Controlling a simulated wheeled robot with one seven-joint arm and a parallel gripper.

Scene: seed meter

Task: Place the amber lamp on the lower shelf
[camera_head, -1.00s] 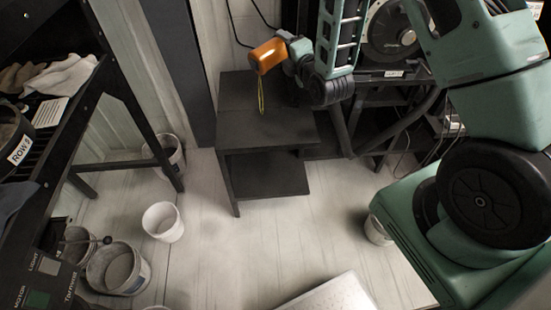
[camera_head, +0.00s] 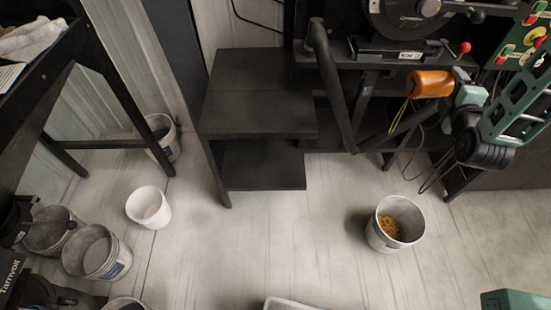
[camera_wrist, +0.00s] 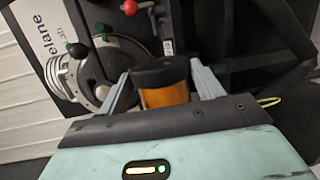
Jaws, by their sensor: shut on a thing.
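The amber lamp (camera_head: 430,84) is in my gripper (camera_head: 455,92) in the head view, held up in front of the machine at the right. A thin yellow cord hangs from it. In the wrist view the lamp (camera_wrist: 165,88) sits between the two grey fingers of my gripper (camera_wrist: 166,82), its dark end facing away. The lower shelf (camera_head: 264,168) is a dark board under the top board (camera_head: 258,100) of a small black stand. Its visible part is bare, and its back is hidden by the top board. The lamp is right of the stand and apart from it.
A white bucket with yellowish grains (camera_head: 393,226) stands on the floor right of the stand. A small white bucket (camera_head: 148,207) and several others stand at the left. A black slanted pipe (camera_head: 332,85) rises beside the stand's right side. The floor before the stand is clear.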

